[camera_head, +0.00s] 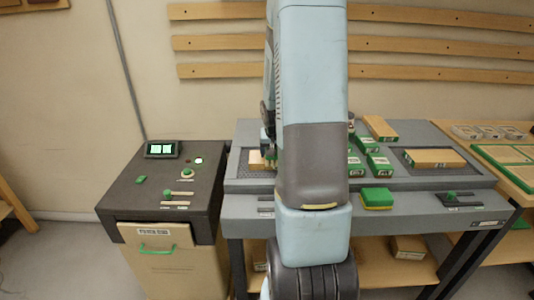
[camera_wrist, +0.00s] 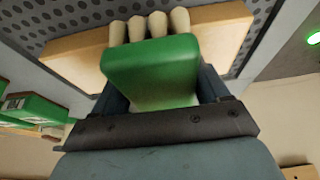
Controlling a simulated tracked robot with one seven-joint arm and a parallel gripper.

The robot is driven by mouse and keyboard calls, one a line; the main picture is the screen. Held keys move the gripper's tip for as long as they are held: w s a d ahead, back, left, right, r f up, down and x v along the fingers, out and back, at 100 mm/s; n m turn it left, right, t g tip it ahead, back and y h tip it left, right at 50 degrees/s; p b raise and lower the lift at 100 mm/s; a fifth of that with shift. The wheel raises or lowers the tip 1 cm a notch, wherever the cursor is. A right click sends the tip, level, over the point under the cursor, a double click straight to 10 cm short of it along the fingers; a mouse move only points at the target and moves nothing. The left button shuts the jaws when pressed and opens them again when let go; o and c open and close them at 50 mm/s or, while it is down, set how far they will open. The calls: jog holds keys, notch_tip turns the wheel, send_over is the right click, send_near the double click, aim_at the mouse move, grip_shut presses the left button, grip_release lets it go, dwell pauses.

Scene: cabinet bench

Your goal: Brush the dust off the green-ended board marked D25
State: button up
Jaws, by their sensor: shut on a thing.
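My gripper (camera_wrist: 163,88) is shut on a green block-shaped brush (camera_wrist: 150,65) with several thick cream bristle tufts. In the wrist view the tufts lie over a pale wooden board (camera_wrist: 75,60) on a dark perforated mat. I cannot tell whether they press on it. In the head view my arm hides most of the gripper, and a pale board (camera_head: 256,160) shows on the left mat. Several green-ended boards (camera_head: 380,165) lie right of the arm. No D25 mark is readable, and dust cannot be made out.
Another board (camera_head: 430,158) lies on the right mat. A green-topped, yellow-based block (camera_head: 377,198) sits on the bench's front ledge. A side table (camera_head: 510,160) with green-framed trays stands right.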

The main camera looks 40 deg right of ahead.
aim_at(256, 157)
jog(key=shift+s+d+f, duration=0.1)
jog(key=shift+s+d, duration=0.65)
jog(key=shift+d, duration=0.2)
jog(key=shift+s+d+f, duration=0.1)
jog(key=shift+s+d, duration=0.6)
jog(key=shift+d, duration=0.25)
jog(key=shift+s+d+r, duration=0.1)
jog(key=shift+s+d, duration=0.35)
jog(key=shift+d, duration=0.3)
jog(key=shift+s+d+r, duration=0.1)
jog(key=shift+s+d, duration=0.4)
jog(key=shift+d, duration=0.25)
jog(key=shift+s+d+r, duration=0.1)
jog(key=shift+s+d, duration=0.35)
jog(key=shift+d, duration=0.3)
jog(key=shift+w+a+f, duration=0.1)
jog(key=shift+w+a, duration=1.5)
jog(key=shift+a, duration=0.7)
jog(key=shift+w+a+r, duration=0.1)
jog(key=shift+w+a, duration=1.45)
jog(key=shift+a, duration=0.8)
jog(key=shift+w+a+f, duration=0.1)
jog(key=shift+w+a, duration=1.5)
jog(key=shift+a, duration=0.7)
